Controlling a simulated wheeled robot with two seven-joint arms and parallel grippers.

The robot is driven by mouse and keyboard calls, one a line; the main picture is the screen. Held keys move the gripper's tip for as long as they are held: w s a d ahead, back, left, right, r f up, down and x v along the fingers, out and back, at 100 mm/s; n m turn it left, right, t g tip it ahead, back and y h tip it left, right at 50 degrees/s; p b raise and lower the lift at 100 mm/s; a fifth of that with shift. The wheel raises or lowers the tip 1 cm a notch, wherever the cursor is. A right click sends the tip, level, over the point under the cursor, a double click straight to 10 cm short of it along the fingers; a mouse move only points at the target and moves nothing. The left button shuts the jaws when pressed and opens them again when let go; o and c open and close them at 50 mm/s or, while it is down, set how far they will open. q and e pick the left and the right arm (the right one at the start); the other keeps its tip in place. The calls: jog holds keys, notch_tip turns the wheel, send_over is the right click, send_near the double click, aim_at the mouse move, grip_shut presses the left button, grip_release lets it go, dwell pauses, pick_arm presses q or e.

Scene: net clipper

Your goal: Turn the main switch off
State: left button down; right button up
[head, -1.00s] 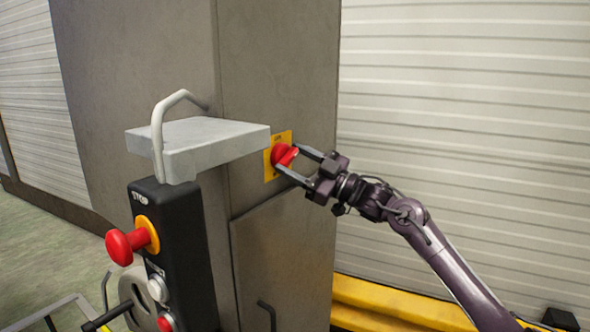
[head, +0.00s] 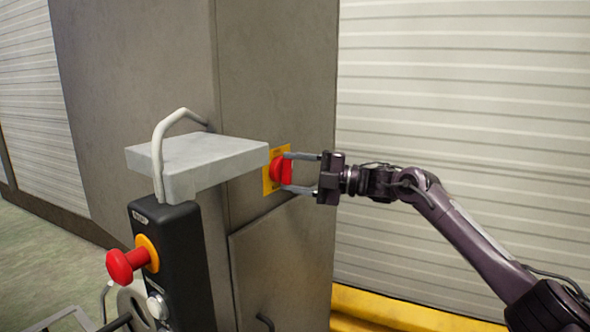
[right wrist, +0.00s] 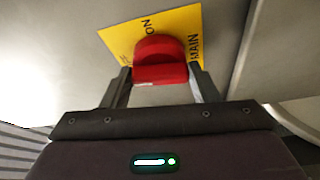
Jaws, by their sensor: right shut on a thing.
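The main switch (head: 279,169) is a red rotary knob on a yellow plate (head: 268,184), fixed to the side of the grey cabinet. My right gripper (head: 288,172) reaches it from the right, shut on the knob with one finger above and one below in the head view. In the right wrist view, the red knob (right wrist: 160,62) sits between the two fingers (right wrist: 160,82). The yellow plate (right wrist: 183,28) there shows the words "ON" and "MAIN" and looks tilted. My left gripper is not in view.
A black control post (head: 178,265) with a red stop button (head: 122,265) stands left in front of the cabinet (head: 275,80). A grey shelf (head: 190,160) with a bent handle (head: 160,140) juts out beside the switch. A yellow barrier (head: 400,312) runs along the floor at right.

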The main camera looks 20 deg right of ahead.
jog(key=shift+n+h+p, duration=0.3)
jog(key=shift+n+p, duration=0.1)
jog(key=shift+n, duration=0.5)
jog(key=o, duration=1)
jog(key=shift+d, duration=0.1)
jog(key=shift+g, duration=0.3)
jog(key=b+v, duration=0.3)
jog(key=v, duration=0.4)
jog(key=shift+s+d, duration=0.25)
